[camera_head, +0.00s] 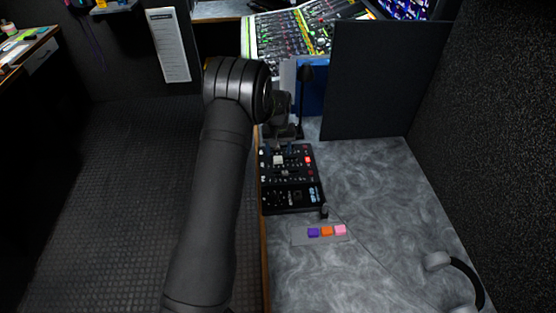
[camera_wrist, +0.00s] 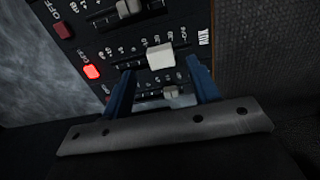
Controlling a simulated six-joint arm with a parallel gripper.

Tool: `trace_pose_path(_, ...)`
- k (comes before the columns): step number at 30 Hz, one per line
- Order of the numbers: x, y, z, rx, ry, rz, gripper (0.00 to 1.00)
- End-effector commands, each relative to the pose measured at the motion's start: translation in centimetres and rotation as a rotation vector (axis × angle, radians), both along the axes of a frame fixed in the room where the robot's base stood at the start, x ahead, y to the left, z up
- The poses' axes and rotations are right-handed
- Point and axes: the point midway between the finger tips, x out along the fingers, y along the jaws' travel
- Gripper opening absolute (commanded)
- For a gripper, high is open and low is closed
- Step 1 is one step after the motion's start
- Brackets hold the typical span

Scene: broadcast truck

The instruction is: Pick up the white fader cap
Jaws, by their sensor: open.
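The white fader cap (camera_wrist: 160,57) stands on a black mixer panel (camera_head: 293,197). In the head view the cap (camera_head: 278,159) shows as a small pale block near the panel's far part. My gripper (camera_wrist: 160,82) has two blue fingers spread apart, with nothing between their tips. In the wrist view the cap lies just beyond the fingertips, roughly centred between them. I cannot tell how high the fingers are above the panel. In the head view my gripper (camera_head: 282,148) is over the panel's far end, partly hidden by my arm.
Greyer fader caps (camera_wrist: 171,92) and (camera_wrist: 128,8) sit on nearby slots. A red lit button (camera_wrist: 91,72) is at left. A grey strip (camera_head: 301,238) holds purple, orange and pink caps. Headphones (camera_head: 438,260) lie front right. A dark partition (camera_head: 380,80) stands behind.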

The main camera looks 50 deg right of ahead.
Motion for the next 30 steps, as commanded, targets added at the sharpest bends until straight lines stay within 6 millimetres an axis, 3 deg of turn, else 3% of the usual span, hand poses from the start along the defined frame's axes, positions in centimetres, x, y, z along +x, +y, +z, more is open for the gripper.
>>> trace_pose_path(5, 0.0, 0.2, -2.9, 0.002, 0.001, 0.001, 0.55)
trace_pose_path(12, 0.1, 0.2, -3.3, -0.001, -0.001, 0.001, 0.55)
trace_pose_path(13, 0.1, 0.2, -3.3, -0.001, -0.001, 0.001, 0.54)
trace_pose_path(20, 0.1, 0.2, -3.2, -0.001, -0.001, 0.001, 0.09)
trace_pose_path(30, 0.1, 0.2, -3.0, -0.001, -0.001, 0.001, 0.08)
